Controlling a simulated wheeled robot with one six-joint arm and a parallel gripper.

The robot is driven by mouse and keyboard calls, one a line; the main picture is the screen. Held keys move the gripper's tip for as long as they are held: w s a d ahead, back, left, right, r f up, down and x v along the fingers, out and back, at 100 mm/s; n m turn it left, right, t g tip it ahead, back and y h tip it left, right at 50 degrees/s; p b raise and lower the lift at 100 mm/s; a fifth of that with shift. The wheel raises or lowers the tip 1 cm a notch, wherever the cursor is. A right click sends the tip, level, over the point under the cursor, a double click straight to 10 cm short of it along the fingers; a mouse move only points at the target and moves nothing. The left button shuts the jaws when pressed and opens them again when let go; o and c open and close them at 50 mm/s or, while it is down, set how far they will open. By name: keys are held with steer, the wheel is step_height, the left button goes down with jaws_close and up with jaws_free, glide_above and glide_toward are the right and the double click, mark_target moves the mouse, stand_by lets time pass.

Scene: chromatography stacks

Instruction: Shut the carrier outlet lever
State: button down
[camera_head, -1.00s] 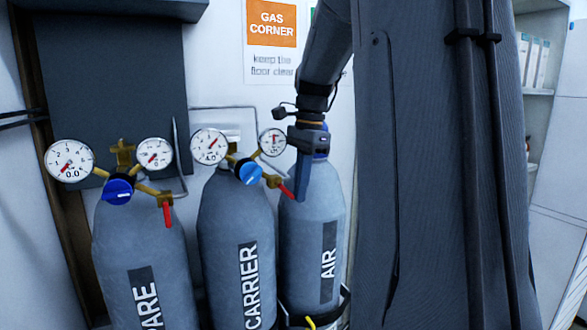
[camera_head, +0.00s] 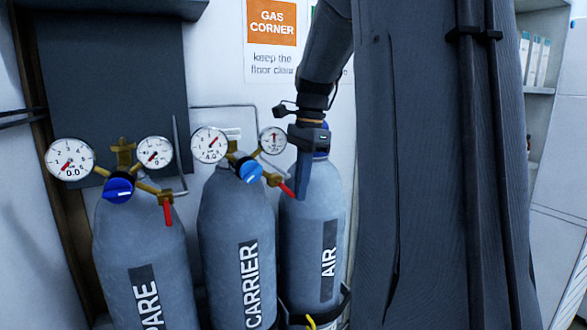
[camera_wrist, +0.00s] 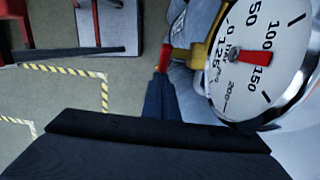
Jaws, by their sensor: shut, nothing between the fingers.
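The carrier cylinder (camera_head: 225,225) stands in the middle of the row, with two gauges and a blue knob (camera_head: 249,170). Its red outlet lever (camera_head: 287,189) slants down to the right, roughly in line with the brass outlet pipe. My gripper (camera_head: 301,196) is shut and points down beside the lever's free end, in front of the air cylinder (camera_head: 313,225). In the wrist view the shut fingers (camera_wrist: 160,98) reach up to the red lever (camera_wrist: 162,58). They look very close to it; I cannot tell whether they touch. A carrier gauge (camera_wrist: 262,60) is large beside them.
The spare cylinder (camera_head: 140,255) stands at the left, its own red lever (camera_head: 167,214) hanging down. Pressure gauges (camera_head: 210,145) stick out near my gripper.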

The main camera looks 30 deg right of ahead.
steer(key=shift+r, duration=0.15)
steer(key=shift+r+p, duration=0.7)
steer(key=shift+p, duration=0.2)
steer(key=s+d+r, duration=0.1)
steer(key=d+r, duration=0.7)
steer(key=r, duration=0.3)
steer(key=shift+d+r, duration=0.15)
steer(key=shift+d, duration=0.05)
